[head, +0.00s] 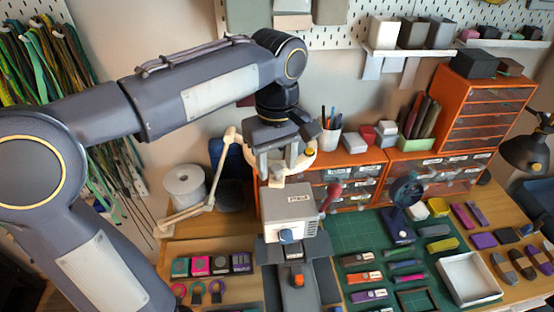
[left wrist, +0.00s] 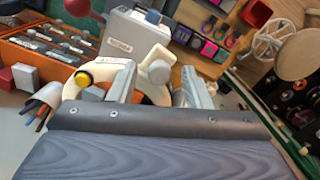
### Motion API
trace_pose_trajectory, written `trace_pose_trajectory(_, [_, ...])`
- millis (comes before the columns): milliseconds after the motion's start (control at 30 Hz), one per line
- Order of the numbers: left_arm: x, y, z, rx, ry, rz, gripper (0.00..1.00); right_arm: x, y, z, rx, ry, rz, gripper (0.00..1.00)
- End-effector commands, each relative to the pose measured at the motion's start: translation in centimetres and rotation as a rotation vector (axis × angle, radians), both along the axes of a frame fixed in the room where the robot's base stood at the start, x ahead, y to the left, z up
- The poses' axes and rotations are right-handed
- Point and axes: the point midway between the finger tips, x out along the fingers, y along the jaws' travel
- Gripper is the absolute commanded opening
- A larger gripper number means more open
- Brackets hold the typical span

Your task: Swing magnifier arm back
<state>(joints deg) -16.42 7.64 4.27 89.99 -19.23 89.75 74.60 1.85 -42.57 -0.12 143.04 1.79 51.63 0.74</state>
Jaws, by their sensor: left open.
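The cream magnifier arm (head: 220,170) rises from the left of the bench, beside a white spool, to an elbow below my left arm. A cream curved yoke with a yellow knob (head: 311,151) shows around my left gripper (head: 284,168); how it joins the arm is hidden. In the left wrist view the cream yoke (left wrist: 72,92) with its yellow knob and a pale round knob lies at my left gripper's fingers (left wrist: 160,88). The fingers are apart, one on each side of the pale knob. I cannot tell whether they touch it. My right gripper is not in view.
A pale grey machine (head: 290,208) with a red-ball lever stands just below the gripper. Orange drawer units (head: 470,110) are behind and right. A green mat (head: 350,228) with small tools and a white tray (head: 470,280) lie right. Cords hang at the left.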

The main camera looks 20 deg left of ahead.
Motion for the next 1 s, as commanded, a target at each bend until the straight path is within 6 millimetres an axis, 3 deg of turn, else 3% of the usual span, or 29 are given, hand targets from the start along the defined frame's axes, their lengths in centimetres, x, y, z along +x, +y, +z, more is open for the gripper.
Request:
trace_pose_trajectory(333, [0.0,0.0,0.5,0.0,-0.001,-0.001,0.45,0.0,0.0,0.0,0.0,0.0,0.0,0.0])
trace_pose_trajectory(700, [0.1,0.0,6.4,0.0,-0.004,-0.002,0.45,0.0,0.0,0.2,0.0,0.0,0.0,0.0])
trace_pose_trajectory(1000, [0.0,0.0,7.8,0.001,0.001,-0.001,0.45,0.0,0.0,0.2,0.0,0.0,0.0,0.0])
